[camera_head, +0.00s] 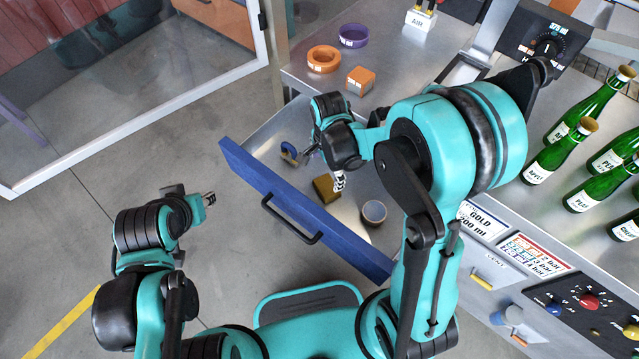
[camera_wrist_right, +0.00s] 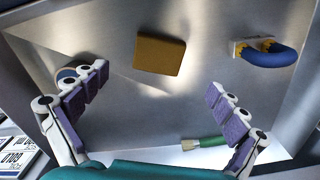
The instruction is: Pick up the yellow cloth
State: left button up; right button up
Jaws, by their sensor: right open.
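The yellow cloth (camera_head: 322,188) is a small, dark mustard block-like piece lying flat in the open drawer (camera_head: 252,166). In the right wrist view the cloth (camera_wrist_right: 160,55) lies ahead, near the top centre. My right gripper (camera_head: 324,168) is above the drawer, with its fingers spread and nothing between them. In the right wrist view the open fingers (camera_wrist_right: 156,82) are apart, and the cloth lies beyond them, untouched. My left gripper (camera_head: 209,198) is over the floor at the left, outside the drawer; its opening is unclear.
A green-handled item (camera_wrist_right: 205,142) shows in the wrist view. Green bottles (camera_head: 560,150) stand right.

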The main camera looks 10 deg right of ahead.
aim_at(327, 186)
notch_tip(327, 186, down, 8)
jog(key=b, duration=0.3)
jog(key=shift+s+r+b, duration=0.1)
jog(key=shift+r+b, duration=0.05)
jog(key=shift+b, duration=0.2)
jog(key=shift+r, duration=0.1)
jog(key=c, duration=1.2)
jog(key=shift+r, duration=0.15)
jog(key=shift+c, duration=0.2)
notch_tip(327, 186, up, 5)
jog(key=p, duration=0.2)
jog(key=shift+d+f+p, duration=0.1)
jog(key=shift+f+p, duration=0.1)
jog(key=shift+p, duration=0.2)
jog(key=s+d+r+p, duration=0.3)
jog(key=s+d+r, duration=0.3)
jog(key=s+d, duration=0.2)
jog(key=shift+s, duration=0.3)
